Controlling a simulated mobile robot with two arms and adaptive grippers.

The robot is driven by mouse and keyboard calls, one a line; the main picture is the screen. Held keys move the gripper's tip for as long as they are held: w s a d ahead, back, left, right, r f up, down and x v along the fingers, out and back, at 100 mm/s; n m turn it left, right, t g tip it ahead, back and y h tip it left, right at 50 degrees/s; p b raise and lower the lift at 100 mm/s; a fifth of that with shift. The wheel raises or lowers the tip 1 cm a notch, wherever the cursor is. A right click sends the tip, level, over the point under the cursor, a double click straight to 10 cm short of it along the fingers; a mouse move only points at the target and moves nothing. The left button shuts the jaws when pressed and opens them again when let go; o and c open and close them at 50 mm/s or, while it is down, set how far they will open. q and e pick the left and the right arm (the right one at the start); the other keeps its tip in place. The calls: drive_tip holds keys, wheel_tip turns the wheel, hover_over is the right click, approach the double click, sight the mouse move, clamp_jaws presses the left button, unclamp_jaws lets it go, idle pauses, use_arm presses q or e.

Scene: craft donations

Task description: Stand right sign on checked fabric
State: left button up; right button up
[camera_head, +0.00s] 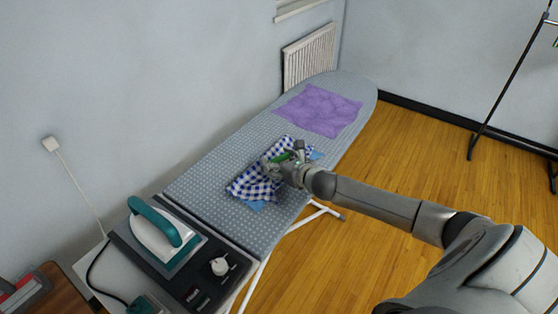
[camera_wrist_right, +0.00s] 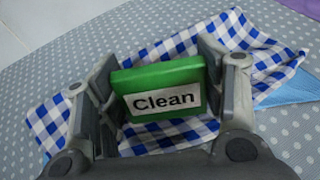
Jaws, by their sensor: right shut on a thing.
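The sign is a green block with a white label reading "Clean" (camera_wrist_right: 160,88). In the right wrist view it sits between the fingers of my right gripper (camera_wrist_right: 160,85), which is shut on it. The blue-and-white checked fabric (camera_head: 246,185) lies on the ironing board, and the sign is over it; I cannot tell whether its lower edge touches the cloth. My left gripper is not in view.
The ironing board (camera_head: 215,150) also bears a purple cloth (camera_head: 320,108) at its far end and light blue fabric (camera_head: 256,207) beside the checked one. An iron (camera_head: 155,235) stands on the dark near end. A clothes rack (camera_head: 505,90) stands at the right.

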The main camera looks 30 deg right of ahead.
drive_tip(key=o, duration=0.9)
drive_tip(key=shift+r+p, duration=0.4)
drive_tip(key=shift+r, duration=0.15)
drive_tip(key=b+v, duration=0.1)
drive_tip(key=v, duration=0.9)
drive_tip(key=shift+s, duration=0.2)
drive_tip(key=shift+v, duration=0.8)
drive_tip(key=shift+r, duration=0.1)
